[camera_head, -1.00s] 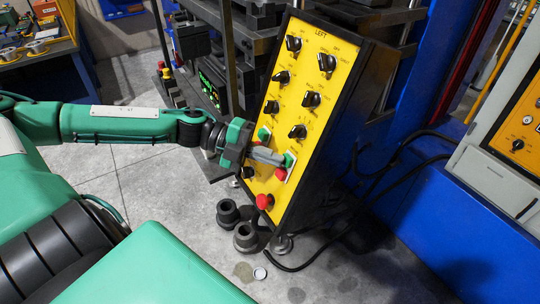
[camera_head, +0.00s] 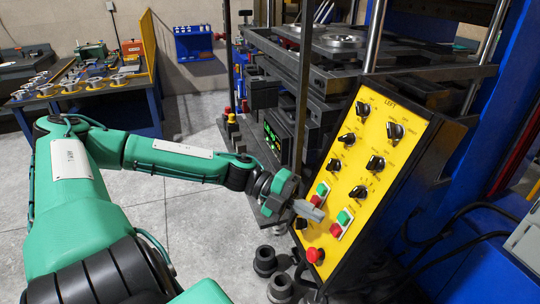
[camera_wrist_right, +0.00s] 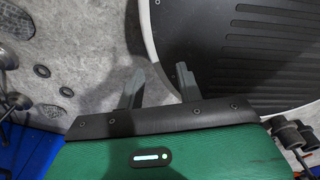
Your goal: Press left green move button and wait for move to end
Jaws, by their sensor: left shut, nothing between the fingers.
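The yellow control panel (camera_head: 382,150) marked LEFT stands tilted on a black box at the right of the head view. It bears two green buttons, one at the left (camera_head: 323,189) and one at the right (camera_head: 344,217), each with a red button below it. My left gripper (camera_head: 310,210) is shut and empty, with its tips in front of the panel between the two button pairs. The right green button is in plain view beside the tips; I cannot tell any touch. My right gripper (camera_wrist_right: 160,85) is open and empty in the right wrist view, above the floor.
A red mushroom button (camera_head: 315,255) sits at the panel's lower edge, with black knobs above. Black round parts (camera_head: 265,262) stand on the floor below. The press (camera_head: 350,45) rises behind the panel. A workbench (camera_head: 85,85) stands at the far left. Grey floor is clear between.

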